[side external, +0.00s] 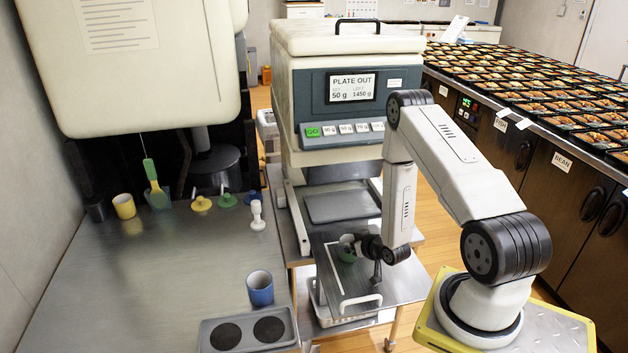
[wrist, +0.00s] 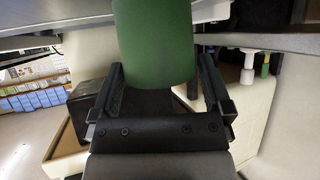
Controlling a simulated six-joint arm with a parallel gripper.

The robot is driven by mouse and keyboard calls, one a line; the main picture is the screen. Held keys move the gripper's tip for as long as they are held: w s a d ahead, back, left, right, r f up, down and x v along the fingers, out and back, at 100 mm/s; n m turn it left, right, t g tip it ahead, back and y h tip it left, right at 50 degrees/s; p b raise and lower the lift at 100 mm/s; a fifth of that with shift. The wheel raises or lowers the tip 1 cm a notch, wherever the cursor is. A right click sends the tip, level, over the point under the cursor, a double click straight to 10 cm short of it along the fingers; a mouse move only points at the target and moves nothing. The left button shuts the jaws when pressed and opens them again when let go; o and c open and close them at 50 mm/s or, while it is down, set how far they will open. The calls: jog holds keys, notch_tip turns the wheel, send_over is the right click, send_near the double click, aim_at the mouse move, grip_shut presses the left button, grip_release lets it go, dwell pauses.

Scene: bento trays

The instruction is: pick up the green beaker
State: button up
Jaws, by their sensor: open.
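The green beaker (side external: 347,255) is at the small metal stand below the machine, partly hidden by my gripper in the side view. In the wrist view the green beaker (wrist: 155,45) fills the top middle and lies between the two dark fingers. My gripper (side external: 354,248) is level with the beaker, with its fingers around it on either side. In the wrist view my gripper (wrist: 160,82) is open. I cannot tell whether either finger touches the beaker.
A blue cup (side external: 260,290) stands on the left counter near a grey holder (side external: 208,343) with two dark round wells. A yellow cup (side external: 124,206), a green-handled spatula (side external: 153,182) and a white piece (side external: 257,214) are farther back. The PLATE OUT machine (side external: 300,85) rises behind the stand.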

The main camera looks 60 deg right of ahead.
jog(key=c, duration=1.2)
jog(key=shift+o, duration=0.2)
jog(key=shift+r, duration=0.1)
notch_tip(320, 180, up, 10)
dwell(0.6)
